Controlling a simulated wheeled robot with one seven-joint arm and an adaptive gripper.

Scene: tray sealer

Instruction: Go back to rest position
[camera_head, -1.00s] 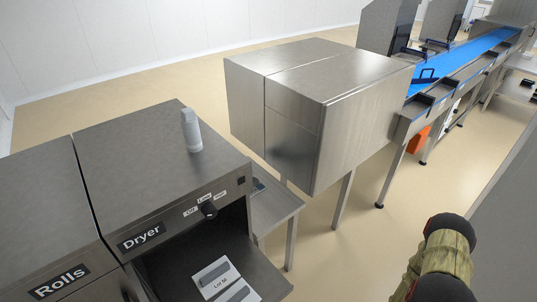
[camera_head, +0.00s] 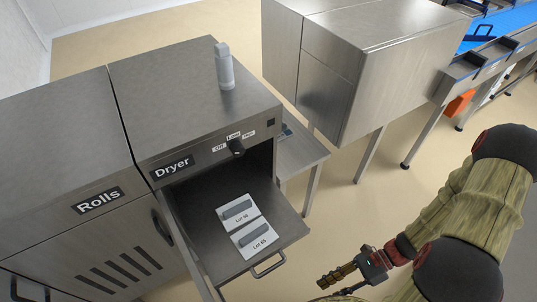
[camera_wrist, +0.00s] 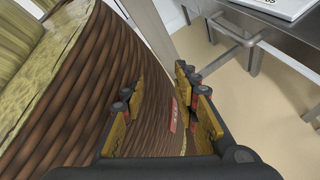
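My gripper (camera_head: 330,284) hangs at the lower right of the head view, in front of and to the right of the pulled-out dryer drawer (camera_head: 290,232), apart from it. In the wrist view my gripper (camera_wrist: 162,100) has its two fingers spread, with nothing between them. My own ribbed arm fills the background behind the fingers there. The dryer (camera_head: 200,100) stands at left centre with its drawer open. Two labelled white cards with grey bars lie in the drawer, the Lot 36 card (camera_head: 236,212) and the Lot 65 card (camera_head: 256,238).
A drawer handle (camera_head: 268,266) sticks out towards my gripper. The rolls cabinet (camera_head: 65,150) is at left. A large metal machine (camera_head: 385,60) and blue conveyor (camera_head: 500,30) stand behind. Floor beyond the drawer is clear.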

